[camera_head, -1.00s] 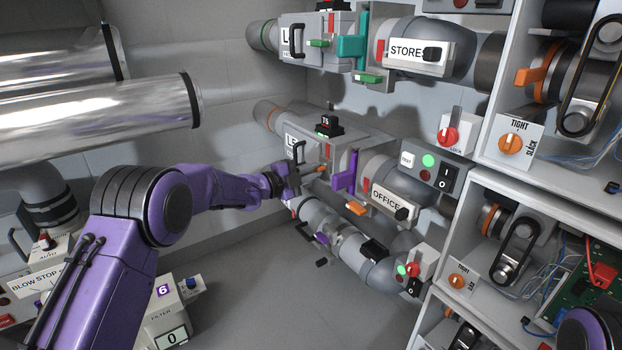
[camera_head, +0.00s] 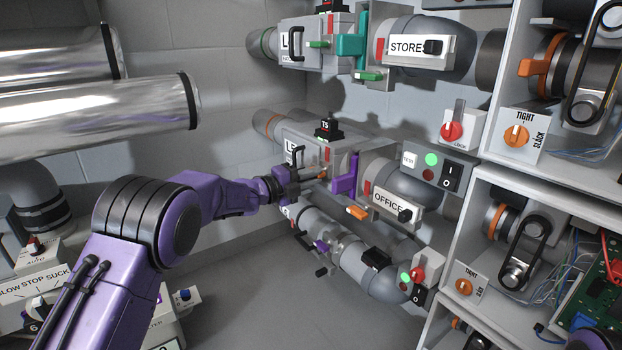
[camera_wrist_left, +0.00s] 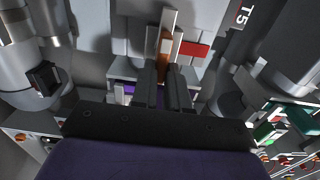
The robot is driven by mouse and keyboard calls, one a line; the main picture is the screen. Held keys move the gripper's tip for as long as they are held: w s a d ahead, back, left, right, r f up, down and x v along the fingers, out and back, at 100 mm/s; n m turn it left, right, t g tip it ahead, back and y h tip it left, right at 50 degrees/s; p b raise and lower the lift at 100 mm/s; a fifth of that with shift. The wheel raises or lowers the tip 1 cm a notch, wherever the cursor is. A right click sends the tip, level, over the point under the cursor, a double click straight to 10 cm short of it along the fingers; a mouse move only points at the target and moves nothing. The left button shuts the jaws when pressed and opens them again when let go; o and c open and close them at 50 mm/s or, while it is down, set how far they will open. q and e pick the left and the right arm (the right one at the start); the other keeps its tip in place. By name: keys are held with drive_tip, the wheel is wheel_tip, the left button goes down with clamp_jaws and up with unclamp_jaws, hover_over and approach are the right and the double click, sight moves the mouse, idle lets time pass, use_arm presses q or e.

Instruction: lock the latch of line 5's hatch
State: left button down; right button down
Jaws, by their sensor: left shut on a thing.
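Line 5's housing (camera_head: 345,142) is the middle grey unit on the right wall, with a black T5 tag on top and an OFFICE sign (camera_head: 388,201) at its end. Its hatch front carries a black handle (camera_head: 291,153) and a label partly hidden by my gripper. The small orange latch (camera_head: 323,174) is on the hatch side. My left gripper (camera_head: 314,175) is at this latch and shut on it. In the left wrist view, the orange latch (camera_wrist_left: 165,48) stands between the dark fingers (camera_wrist_left: 166,88), with a red patch (camera_wrist_left: 195,49) beside it. My right gripper is out of view.
A purple lever (camera_head: 346,177) and an orange tab (camera_head: 357,211) are close right of the latch. The green-marked STORES line (camera_head: 388,50) runs above and another pipe (camera_head: 330,240) below. Shiny ducts (camera_head: 100,112) are at upper left. Open floor lies below.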

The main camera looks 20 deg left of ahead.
use_arm(q)
drive_tip(key=c, duration=1.1)
unclamp_jaws()
drive_tip(key=shift+a, duration=0.1)
drive_tip(key=shift+c, duration=0.2)
drive_tip(key=shift+s, duration=0.1)
drive_tip(key=p+v, duration=0.2)
drive_tip(key=v, duration=0.8)
drive_tip(key=shift+a, duration=0.2)
drive_tip(key=shift+s, duration=0.1)
